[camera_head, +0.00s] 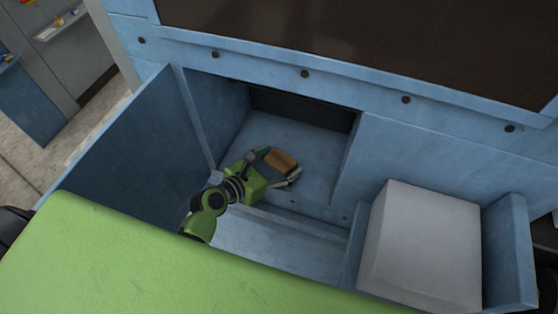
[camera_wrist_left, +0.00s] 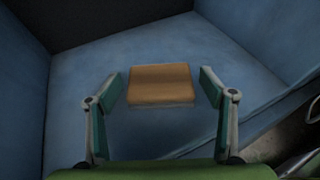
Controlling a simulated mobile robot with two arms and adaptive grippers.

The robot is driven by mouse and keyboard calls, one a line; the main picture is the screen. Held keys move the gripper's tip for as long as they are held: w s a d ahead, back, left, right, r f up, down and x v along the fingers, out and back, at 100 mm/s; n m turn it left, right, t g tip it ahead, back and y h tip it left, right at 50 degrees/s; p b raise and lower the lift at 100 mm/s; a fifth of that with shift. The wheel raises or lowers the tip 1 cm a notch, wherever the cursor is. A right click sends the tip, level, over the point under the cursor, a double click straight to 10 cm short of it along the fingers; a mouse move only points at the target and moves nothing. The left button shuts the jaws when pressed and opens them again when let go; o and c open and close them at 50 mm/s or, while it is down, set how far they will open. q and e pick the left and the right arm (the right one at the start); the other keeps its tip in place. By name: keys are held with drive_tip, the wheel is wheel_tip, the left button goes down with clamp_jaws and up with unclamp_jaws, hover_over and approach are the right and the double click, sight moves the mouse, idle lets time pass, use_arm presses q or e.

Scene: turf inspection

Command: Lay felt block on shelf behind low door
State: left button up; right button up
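The felt block (camera_head: 284,160) is an orange-brown block lying on the blue shelf (camera_head: 316,182) inside the low opening. It also shows in the left wrist view (camera_wrist_left: 160,84), flat on the shelf surface. My left gripper (camera_head: 281,166) reaches into the opening with its fingers open on either side of the block. In the left wrist view the fingers (camera_wrist_left: 162,88) stand apart from the block, with a gap on both sides. The low door (camera_head: 132,155) stands open at the left of the opening. My right gripper is not in view.
A pale grey box (camera_head: 422,245) stands at the right, next to a blue upright panel (camera_head: 508,250). The blue wall with dark bolts and a dark panel (camera_head: 370,40) rises above the opening. The shelf around the block is clear.

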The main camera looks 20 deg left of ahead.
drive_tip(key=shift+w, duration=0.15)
use_arm(q)
drive_tip(key=shift+r, duration=0.2)
drive_tip(key=shift+s+a, duration=0.15)
drive_tip(key=shift+s, duration=0.1)
drive_tip(key=b+v, duration=0.2)
drive_tip(key=v, duration=0.9)
drive_tip(key=shift+s+b, duration=0.25)
drive_tip(key=shift+b, duration=0.15)
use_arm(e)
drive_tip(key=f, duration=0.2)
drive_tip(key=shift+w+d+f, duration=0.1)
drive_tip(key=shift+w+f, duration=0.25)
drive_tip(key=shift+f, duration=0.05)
use_arm(q)
drive_tip(key=shift+a+r, duration=0.1)
